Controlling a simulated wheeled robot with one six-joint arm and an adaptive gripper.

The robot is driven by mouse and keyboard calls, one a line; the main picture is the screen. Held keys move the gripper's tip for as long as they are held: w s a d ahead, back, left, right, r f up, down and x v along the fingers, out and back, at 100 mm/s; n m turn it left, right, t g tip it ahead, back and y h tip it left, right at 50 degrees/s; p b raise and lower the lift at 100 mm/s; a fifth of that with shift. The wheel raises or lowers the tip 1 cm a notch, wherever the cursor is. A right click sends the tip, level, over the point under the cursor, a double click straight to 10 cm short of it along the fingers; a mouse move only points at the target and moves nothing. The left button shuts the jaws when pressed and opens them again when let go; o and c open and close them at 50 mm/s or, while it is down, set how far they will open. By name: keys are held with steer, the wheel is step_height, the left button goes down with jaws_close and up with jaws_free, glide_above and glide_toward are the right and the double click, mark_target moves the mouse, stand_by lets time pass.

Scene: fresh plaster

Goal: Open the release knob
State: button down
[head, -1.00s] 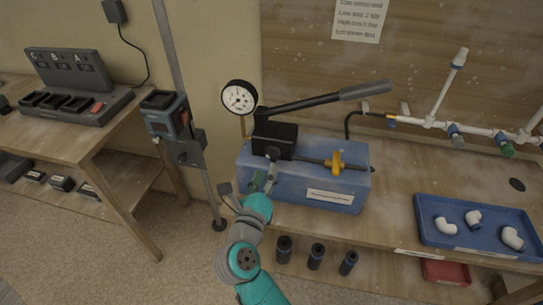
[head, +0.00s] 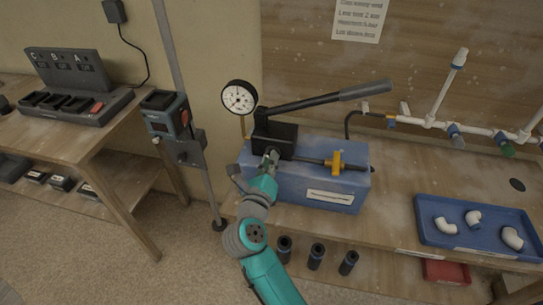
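A hand pump stands on the wooden bench: a blue tank (head: 300,185), a black pump block (head: 277,138), a long lever (head: 318,100) and a round white gauge (head: 239,97). My gripper (head: 270,158) is at the front face of the black block, low on its left part. The release knob is not clearly visible there; my gripper covers that spot. Whether the fingers are open or closed on the knob is too small to tell. A yellow fitting (head: 336,163) sits on the rod along the tank's top.
A blue tray (head: 480,246) with white elbows lies at the right. White pipework (head: 460,127) stands behind it. A grey pole (head: 190,100) with a teal device (head: 167,115) rises left of the pump. Several dark cylinders (head: 316,257) stand below the bench top.

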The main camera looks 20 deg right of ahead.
steer(key=shift+n, duration=4)
steer(key=shift+n, duration=1.2)
steer(key=c, duration=1.1)
jaws_free()
